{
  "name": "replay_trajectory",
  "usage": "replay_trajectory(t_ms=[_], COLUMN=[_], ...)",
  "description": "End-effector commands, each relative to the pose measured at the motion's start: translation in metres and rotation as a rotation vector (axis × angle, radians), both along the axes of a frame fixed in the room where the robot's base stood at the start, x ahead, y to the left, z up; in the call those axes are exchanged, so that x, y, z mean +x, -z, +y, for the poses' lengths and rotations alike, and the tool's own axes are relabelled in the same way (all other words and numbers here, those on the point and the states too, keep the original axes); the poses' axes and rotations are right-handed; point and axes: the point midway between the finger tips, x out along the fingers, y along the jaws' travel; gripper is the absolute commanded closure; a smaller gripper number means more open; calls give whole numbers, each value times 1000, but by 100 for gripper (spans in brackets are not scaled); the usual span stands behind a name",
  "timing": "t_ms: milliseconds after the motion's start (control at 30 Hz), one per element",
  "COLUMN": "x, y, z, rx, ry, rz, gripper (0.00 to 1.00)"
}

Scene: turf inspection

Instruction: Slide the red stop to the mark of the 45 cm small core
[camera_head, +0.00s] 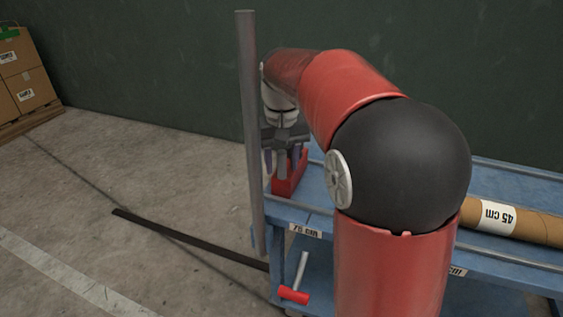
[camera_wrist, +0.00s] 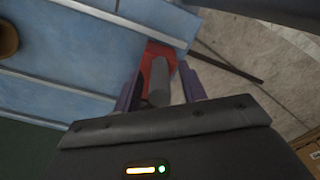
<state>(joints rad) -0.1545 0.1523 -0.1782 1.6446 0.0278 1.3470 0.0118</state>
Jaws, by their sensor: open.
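The red stop (camera_head: 290,178) sits at the left end of the blue bench (camera_head: 325,212), and a grey upright post rises from it. In the wrist view the red stop (camera_wrist: 147,58) lies just beyond the fingertips. My gripper (camera_head: 281,160) is open above the stop. In the wrist view my gripper (camera_wrist: 160,92) has one purple finger on each side of the grey post (camera_wrist: 160,82), with gaps visible. A cardboard core (camera_head: 540,228) with an upside-down "45 cm" label (camera_head: 497,216) lies on the bench at the right. My arm hides the middle of the bench.
A bench-edge label (camera_head: 305,230) seems to read 75 cm; another label (camera_head: 457,271) is partly hidden. A tall grey pole (camera_head: 248,120) stands beside the bench's left end. A red-handled crank (camera_head: 294,296) hangs below. Boxes (camera_head: 28,75) stand far left.

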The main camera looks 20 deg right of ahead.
Motion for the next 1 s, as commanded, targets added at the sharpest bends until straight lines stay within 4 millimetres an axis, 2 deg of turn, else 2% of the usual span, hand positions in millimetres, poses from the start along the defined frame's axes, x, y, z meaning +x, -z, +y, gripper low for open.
replay_trajectory(t_ms=[267,500,600,1000], x=[0,0,0,-3], y=[2,2,2,1], z=[0,0,0,-4], rx=[0,0,0,0], ry=[0,-1,-1,1], rz=[0,0,0,0], gripper=[59,90,100,100])
